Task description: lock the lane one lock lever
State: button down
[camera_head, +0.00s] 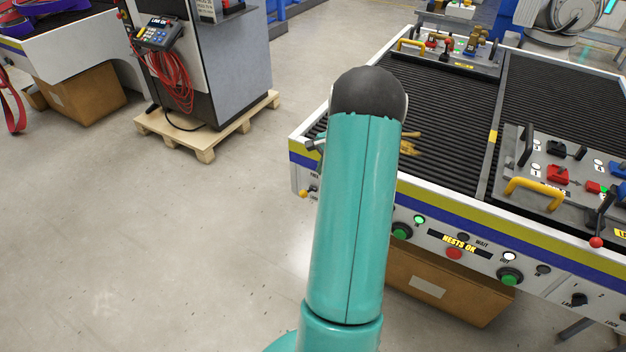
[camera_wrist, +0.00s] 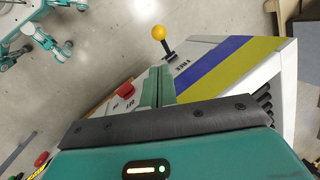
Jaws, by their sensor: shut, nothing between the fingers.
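The lock lever, a short black stem with a yellow ball knob (camera_wrist: 159,33), stands out from the white end panel in the wrist view. Its dark base (camera_wrist: 169,56) shows beside a small printed word. In the head view a yellow knob (camera_head: 304,193) shows at the conveyor's near left corner, just left of my arm. My gripper (camera_wrist: 160,72) has its teal fingers together and empty. The fingertips appear just below the lever base in the wrist view, with the knob beyond them; I cannot tell whether they touch.
A red button (camera_wrist: 125,89) sits left of my fingers. The conveyor (camera_head: 440,95) bears a fixture tray (camera_head: 520,160) with a yellow handle at right and another at the back. Green and red buttons line its front (camera_head: 440,238). The floor (camera_head: 220,220) at left is clear.

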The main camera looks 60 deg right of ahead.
send_near(308, 191)
jog(key=x, duration=0.2)
jog(key=a+x, duration=0.1)
jog(key=x, duration=0.2)
jog(key=shift+s, duration=0.25)
jog(key=shift+a+f+h, duration=0.2)
jog(key=shift+a+h, duration=0.05)
jog(key=shift+h, duration=0.15)
jog(key=a+f+n+h, duration=0.1)
jog(key=a+f+h, duration=0.2)
jog(key=f+h, duration=0.2)
jog(key=shift+a+f+t, duration=0.25)
jog(key=shift+f+t, duration=0.15)
jog(key=shift+f, duration=0.8)
dwell(0.5)
jog(key=shift+s+f, duration=0.1)
jog(key=shift+s, duration=0.1)
jog(key=shift+a, duration=0.15)
dwell(0.4)
